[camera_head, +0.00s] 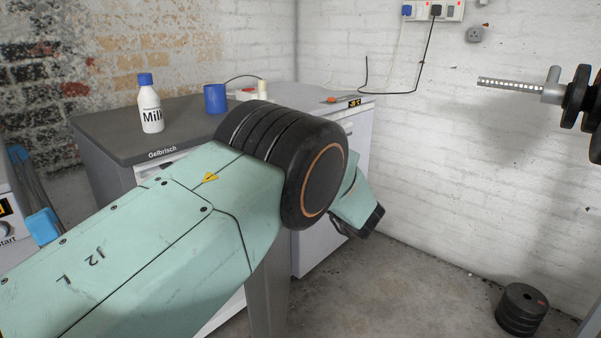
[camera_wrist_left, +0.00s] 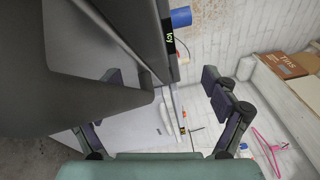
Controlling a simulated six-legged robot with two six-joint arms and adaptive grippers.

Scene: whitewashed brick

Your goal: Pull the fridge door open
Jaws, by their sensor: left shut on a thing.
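The fridge (camera_head: 318,248) is a low white cabinet with a small lit display on its top edge, partly hidden behind my left arm in the head view. In the wrist view a dark strip (camera_wrist_left: 169,38) bearing a lit label runs along its edge. The bar covers much of the left finger. I cannot tell how far the door stands open.
A dark-topped appliance (camera_head: 112,128) stands to the left, with a milk bottle (camera_head: 150,104) and a blue mug (camera_head: 215,98) on it. Weight plates (camera_head: 522,310) lie on the floor at right. A barbell (camera_head: 510,85) juts in at upper right. The floor between is clear.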

